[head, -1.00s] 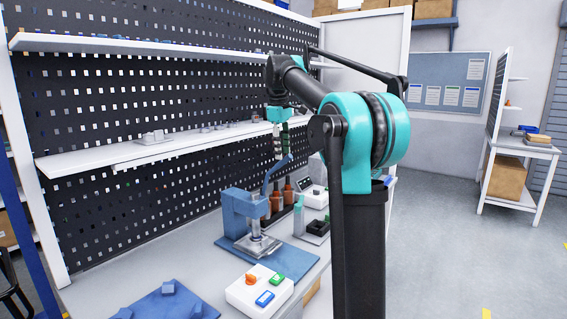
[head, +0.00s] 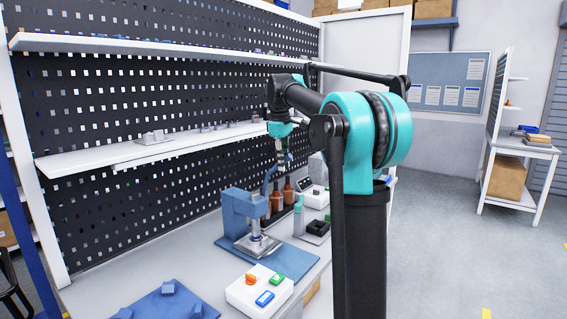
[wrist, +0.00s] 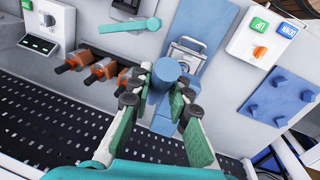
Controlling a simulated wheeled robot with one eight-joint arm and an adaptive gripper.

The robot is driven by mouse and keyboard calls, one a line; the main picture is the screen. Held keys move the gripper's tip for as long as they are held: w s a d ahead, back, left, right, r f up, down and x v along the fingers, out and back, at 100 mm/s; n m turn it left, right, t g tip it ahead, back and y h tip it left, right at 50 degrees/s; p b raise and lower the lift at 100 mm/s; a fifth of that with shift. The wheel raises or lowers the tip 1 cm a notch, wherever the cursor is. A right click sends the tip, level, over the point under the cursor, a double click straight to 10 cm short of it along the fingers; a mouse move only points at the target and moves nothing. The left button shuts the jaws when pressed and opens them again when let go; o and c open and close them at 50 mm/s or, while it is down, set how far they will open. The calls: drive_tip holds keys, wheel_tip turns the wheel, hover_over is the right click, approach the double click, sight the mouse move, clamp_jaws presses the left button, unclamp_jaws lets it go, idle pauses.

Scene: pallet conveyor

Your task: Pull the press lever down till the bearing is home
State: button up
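The blue press (head: 236,208) stands on a blue base plate (head: 290,262) on the bench. Its curved blue lever (head: 268,180) rises toward my gripper (head: 283,160). In the wrist view the lever's round blue knob (wrist: 165,70) shows between the fingertips of my gripper (wrist: 158,88). The fingers are spread around it, with no clear contact on both sides. A silvery part (head: 257,241) sits under the ram; it also shows in the wrist view (wrist: 188,46). I cannot make out how deep the bearing sits.
A white control box (head: 259,291) with coloured buttons and a blue fixture plate (head: 165,303) lie in front. A white shelf (head: 90,160) on the black pegboard runs behind the arm.

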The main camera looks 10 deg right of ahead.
clamp_jaws()
drive_tip(key=shift+s+d+f+t+y, duration=0.3)
drive_tip(key=shift+s+d+f+t, duration=0.1)
drive_tip(key=shift+s+d, duration=0.1)
drive_tip(key=s+d+f+t+y, duration=0.2)
drive_tip(key=f+t+y, duration=0.1)
drive_tip(key=f, duration=0.3)
drive_tip(key=s+d+f+t+y, duration=0.1)
drive_tip(key=f+t+y, duration=0.1)
drive_tip(key=f, duration=0.5)
drive_tip(key=s+d+f+m+t+y, duration=0.1)
drive_tip(key=s+d+f+t+y, duration=0.1)
drive_tip(key=f, duration=0.5)
drive_tip(key=shift+s+d+t+y, duration=0.3)
drive_tip(key=shift+t+y, duration=0.5)
drive_tip(key=shift+t, duration=0.4)
